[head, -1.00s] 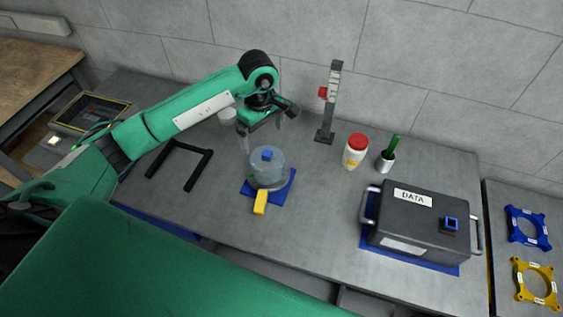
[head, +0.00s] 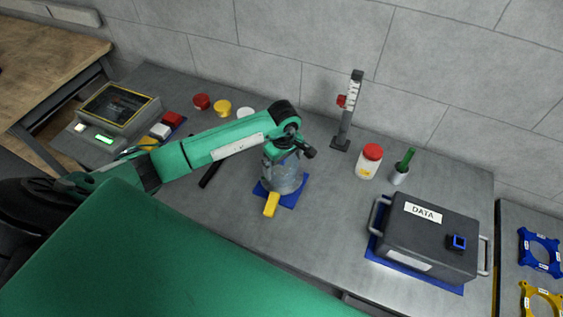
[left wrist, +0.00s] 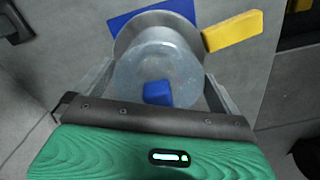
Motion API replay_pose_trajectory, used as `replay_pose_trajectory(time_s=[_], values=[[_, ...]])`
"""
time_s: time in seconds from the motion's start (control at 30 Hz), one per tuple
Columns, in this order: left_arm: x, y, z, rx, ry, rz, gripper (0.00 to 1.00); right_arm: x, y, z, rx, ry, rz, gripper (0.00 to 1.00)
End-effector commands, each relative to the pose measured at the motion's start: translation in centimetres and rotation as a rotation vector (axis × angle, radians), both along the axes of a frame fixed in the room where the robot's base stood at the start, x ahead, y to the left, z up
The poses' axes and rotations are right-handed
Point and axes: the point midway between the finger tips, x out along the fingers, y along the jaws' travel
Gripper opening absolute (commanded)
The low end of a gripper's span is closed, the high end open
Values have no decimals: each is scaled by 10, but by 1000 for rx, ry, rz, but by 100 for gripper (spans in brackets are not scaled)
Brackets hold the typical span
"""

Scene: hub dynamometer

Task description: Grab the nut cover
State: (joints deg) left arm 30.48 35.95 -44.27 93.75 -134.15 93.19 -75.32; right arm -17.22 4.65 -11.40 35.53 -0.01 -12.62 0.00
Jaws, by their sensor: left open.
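The nut cover (left wrist: 183,72) is a clear, rounded cap with a small blue block (left wrist: 157,92) on top. It sits on a grey round hub on a blue mat (left wrist: 128,28), with a yellow handle (left wrist: 233,31) sticking out beside it. In the head view the hub (head: 285,178) stands on the mat, its top partly hidden by my left gripper (head: 282,163). My left gripper is open, with its fingers (left wrist: 155,88) on either side of the cover in the left wrist view. I cannot tell whether they touch it. My right gripper is not in view.
A grey DATA box (head: 430,235), a white jar with red lid (head: 369,161), a cup with a green item (head: 401,168) and an upright gauge (head: 349,112) stand to the right. A console (head: 118,108) and several coloured pieces are at left.

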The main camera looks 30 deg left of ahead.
Motion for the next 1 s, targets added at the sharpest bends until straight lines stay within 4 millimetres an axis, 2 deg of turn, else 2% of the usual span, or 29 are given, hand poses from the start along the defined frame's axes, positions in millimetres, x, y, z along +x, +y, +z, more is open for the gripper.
replay_pose_trajectory(time_s=[0.03,0.2,0.47,0.6,0.63,1.0], values=[[-2,-1,-6,0,5,0,100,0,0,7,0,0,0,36],[0,-1,-26,-1,2,0,100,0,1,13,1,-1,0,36],[0,0,-31,0,0,-1,100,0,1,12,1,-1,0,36],[0,0,-31,0,0,-1,74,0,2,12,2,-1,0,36],[0,0,-31,0,0,-1,71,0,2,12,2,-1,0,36],[1,0,-26,0,-3,-1,71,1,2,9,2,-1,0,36]])
